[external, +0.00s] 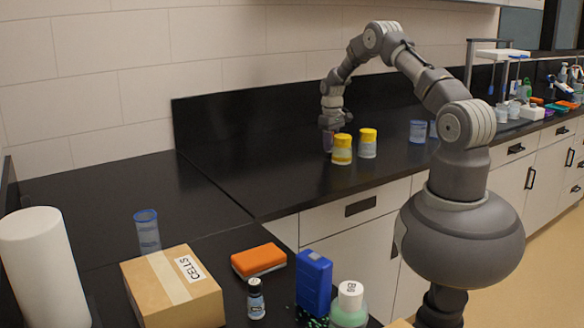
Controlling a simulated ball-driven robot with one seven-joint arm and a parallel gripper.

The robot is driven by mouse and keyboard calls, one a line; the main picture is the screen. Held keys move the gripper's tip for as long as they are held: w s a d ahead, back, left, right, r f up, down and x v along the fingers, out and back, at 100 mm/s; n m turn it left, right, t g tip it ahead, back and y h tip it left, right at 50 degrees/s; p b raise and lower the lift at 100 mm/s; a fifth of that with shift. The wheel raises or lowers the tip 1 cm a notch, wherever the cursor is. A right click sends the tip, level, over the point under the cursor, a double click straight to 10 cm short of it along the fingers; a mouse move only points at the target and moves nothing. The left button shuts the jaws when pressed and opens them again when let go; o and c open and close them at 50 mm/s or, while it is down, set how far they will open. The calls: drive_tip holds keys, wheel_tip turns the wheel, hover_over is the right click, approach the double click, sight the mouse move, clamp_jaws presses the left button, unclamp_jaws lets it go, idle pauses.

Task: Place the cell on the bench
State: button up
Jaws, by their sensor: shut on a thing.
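My gripper (331,124) points down over the dark bench (215,180), just left of the yellow-lidded jars. It is shut on a small purple, partly see-through object (328,143), which may be the cell. The object is upright, with its top hidden by my gripper. Its lower end is at or just above the bench top; I cannot tell whether it touches.
Two yellow-lidded jars (342,150) (368,143) stand close to the right of the held object. A cardboard box (155,290) labelled CELLS, an orange sponge-like block (259,260) and several bottles are in front. Bench left of my gripper is clear.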

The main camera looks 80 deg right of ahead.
drive_tip(key=shift+f, duration=0.5)
drive_tip(key=shift+f, duration=0.2)
drive_tip(key=o, duration=1)
drive_tip(key=shift+o, duration=0.2)
drive_tip(key=shift+r, duration=0.2)
